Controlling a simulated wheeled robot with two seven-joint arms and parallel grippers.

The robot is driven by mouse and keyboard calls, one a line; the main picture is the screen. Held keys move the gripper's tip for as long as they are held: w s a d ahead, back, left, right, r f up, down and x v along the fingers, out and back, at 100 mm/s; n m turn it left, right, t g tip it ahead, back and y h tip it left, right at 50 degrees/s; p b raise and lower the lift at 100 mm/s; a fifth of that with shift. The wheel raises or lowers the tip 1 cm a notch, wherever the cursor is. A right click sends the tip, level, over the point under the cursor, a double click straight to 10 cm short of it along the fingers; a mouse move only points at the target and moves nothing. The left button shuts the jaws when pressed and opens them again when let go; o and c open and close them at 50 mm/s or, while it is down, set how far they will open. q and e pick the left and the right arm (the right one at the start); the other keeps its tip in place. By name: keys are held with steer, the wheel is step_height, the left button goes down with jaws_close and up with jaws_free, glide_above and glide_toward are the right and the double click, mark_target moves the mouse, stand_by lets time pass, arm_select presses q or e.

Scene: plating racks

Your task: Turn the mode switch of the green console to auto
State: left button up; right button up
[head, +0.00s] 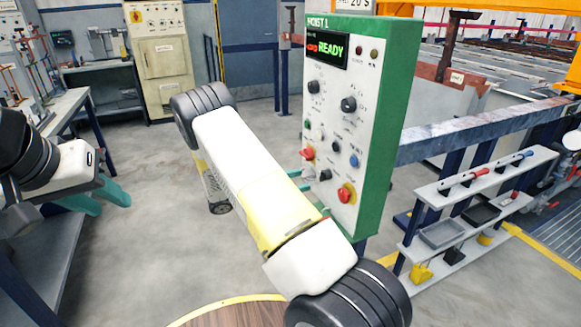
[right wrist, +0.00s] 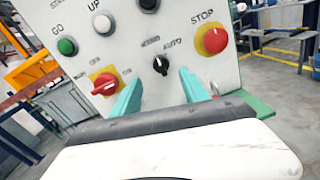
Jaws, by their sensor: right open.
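The green console (head: 385,130) stands upright at centre right, its white panel facing left, with a lit READY display. In the right wrist view the mode switch (right wrist: 160,65) is a small black knob with AUTO printed at its upper right. I cannot tell exactly where its pointer aims. It also shows low on the panel in the head view (head: 325,174). My right gripper (right wrist: 160,79) is open, teal fingertips either side of and just below the knob in the picture, contact unclear. In the head view my forearm crosses before the console. My left gripper (head: 106,200) is open and empty at left.
Near the mode switch are a red rotary switch on a yellow plate (right wrist: 105,86) and a red STOP button (right wrist: 212,40). A green GO button (right wrist: 67,47) is at upper left. A grey shelf rack (head: 470,190) stands right of the console.

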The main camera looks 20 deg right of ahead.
mark_target(320, 176)
steer(key=d, duration=0.7)
steer(key=shift+d, duration=0.3)
jaws_close()
